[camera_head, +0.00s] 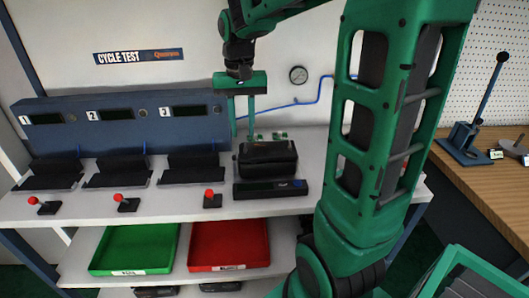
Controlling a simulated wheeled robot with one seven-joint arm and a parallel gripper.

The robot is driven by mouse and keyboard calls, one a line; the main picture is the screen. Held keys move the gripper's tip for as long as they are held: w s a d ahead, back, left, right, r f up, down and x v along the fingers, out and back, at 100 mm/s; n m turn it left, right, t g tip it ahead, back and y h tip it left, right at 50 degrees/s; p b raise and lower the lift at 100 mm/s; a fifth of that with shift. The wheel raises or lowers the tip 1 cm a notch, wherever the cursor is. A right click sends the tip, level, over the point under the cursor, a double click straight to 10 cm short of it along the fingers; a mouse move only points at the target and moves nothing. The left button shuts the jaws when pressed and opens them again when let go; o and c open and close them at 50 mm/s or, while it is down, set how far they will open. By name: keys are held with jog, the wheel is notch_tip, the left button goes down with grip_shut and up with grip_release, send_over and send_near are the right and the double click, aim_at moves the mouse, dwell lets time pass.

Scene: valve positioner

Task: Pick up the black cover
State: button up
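A dark, box-like black cover (267,158) with rounded edges sits on the white bench, right of the three test stations. What lies under it is hard to make out. My gripper (243,136) hangs above and a little left of it, pointing down. Its two green fingers are apart with nothing seen between them. The fingertips end near the cover's back left edge; I cannot tell whether they touch it.
A black display unit (270,189) lies in front of the cover. Stations with black cradles (195,167) and red-knobbed levers (212,199) stand left. A green tray (135,249) and a red tray (228,245) are below. My arm blocks the right side.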

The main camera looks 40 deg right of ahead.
aim_at(245, 145)
jog(key=f, duration=0.5)
jog(key=shift+d, duration=0.25)
jog(key=shift+c, duration=0.4)
grip_shut()
jog(key=shift+r, duration=0.1)
